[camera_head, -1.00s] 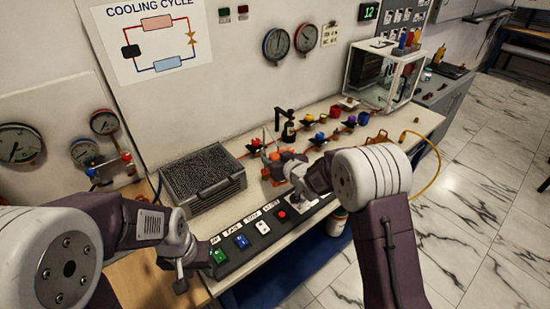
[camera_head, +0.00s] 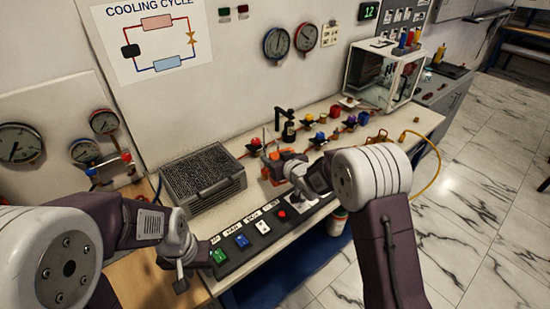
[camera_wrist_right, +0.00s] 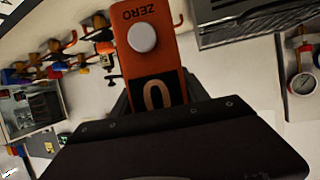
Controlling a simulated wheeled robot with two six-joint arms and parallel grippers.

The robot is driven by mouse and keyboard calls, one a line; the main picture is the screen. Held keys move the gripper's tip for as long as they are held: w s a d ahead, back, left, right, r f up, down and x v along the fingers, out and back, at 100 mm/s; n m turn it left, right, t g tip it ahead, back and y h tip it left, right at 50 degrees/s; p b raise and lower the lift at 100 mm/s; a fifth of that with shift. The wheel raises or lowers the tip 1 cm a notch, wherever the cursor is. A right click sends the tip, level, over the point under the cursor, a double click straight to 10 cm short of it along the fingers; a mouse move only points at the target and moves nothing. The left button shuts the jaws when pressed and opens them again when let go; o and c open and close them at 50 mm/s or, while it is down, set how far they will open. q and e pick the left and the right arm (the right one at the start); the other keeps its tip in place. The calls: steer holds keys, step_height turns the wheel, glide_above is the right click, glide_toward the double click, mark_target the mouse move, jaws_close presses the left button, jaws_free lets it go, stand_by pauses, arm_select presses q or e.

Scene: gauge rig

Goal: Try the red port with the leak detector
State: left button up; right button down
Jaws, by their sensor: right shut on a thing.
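The leak detector (camera_wrist_right: 145,45), an orange device with a white ZERO button and a dark display reading 0, sits in my right gripper (camera_wrist_right: 155,100). In the head view the detector's orange body (camera_head: 284,155) is over the bench, partly behind my right wrist. A red-topped port (camera_head: 255,143) is on the bench just left of and behind it. I cannot tell whether the detector touches a port. My left gripper (camera_head: 180,282) hangs at the bench's front left, empty; its fingers are unclear.
A grey finned box (camera_head: 203,180) stands left of the detector. A panel of coloured buttons (camera_head: 240,241) runs along the front edge. A black stand (camera_head: 287,125), more coloured ports (camera_head: 351,121) and a glass case (camera_head: 384,75) are behind and right.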

mark_target(274, 138)
steer(key=shift+r, duration=0.1)
stand_by(0.5)
step_height(274, 138, up, 8)
steer(key=p, duration=0.6)
stand_by(1.3)
